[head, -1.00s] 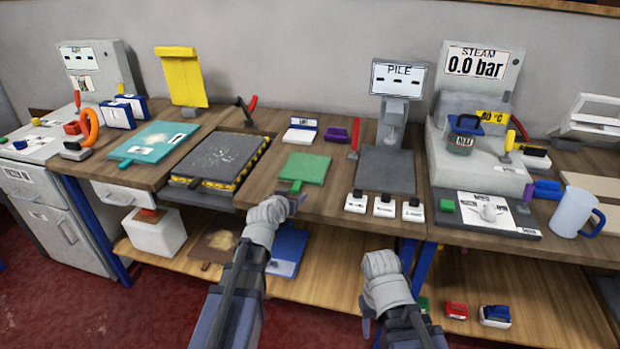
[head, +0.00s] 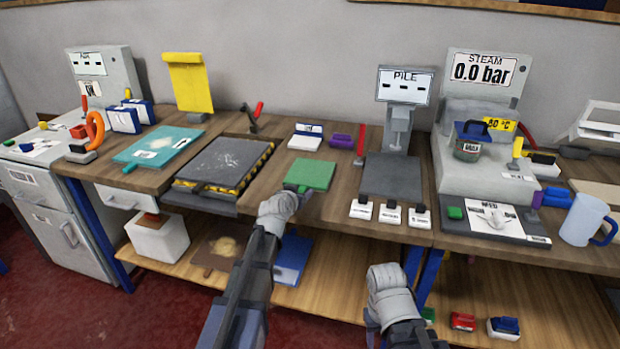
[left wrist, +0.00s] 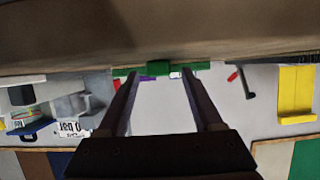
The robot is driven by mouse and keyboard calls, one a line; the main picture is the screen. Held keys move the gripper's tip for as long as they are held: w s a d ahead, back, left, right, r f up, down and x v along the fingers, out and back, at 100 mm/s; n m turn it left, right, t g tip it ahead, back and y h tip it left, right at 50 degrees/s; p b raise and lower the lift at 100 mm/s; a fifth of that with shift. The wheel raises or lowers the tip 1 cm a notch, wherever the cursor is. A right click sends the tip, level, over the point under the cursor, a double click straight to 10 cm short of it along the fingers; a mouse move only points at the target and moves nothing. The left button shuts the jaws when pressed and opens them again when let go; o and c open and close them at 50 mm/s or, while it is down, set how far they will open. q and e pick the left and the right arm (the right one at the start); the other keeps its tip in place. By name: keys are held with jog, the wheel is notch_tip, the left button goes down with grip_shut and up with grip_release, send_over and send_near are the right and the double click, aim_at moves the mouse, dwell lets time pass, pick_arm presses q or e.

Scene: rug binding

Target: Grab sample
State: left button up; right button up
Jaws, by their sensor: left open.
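A green board (head: 311,174) with a small front tab lies flat near the front edge of the bench; I cannot tell for sure that it is the sample. My left gripper (head: 297,192) is at the bench edge just in front of this board. In the left wrist view my left gripper (left wrist: 157,75) is open, its two dark fingers apart. The green board's edge (left wrist: 155,70) shows between and beyond the fingertips, and I cannot tell whether they touch it. My right arm is low in front of the bench, and its gripper's fingers are hidden or unclear.
A dark press plate (head: 225,163) with yellow-black edging and a teal board (head: 158,146) lie to the left. The pile gauge (head: 391,176) and several small labelled blocks stand to the right. A blue board (head: 292,260) lies on the lower shelf.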

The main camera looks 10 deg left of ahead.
pick_arm(q)
jog(key=shift+w+f, duration=0.3)
jog(key=shift+w, duration=0.35)
jog(key=shift+s, duration=0.1)
jog(key=shift+c, duration=0.3)
grip_shut()
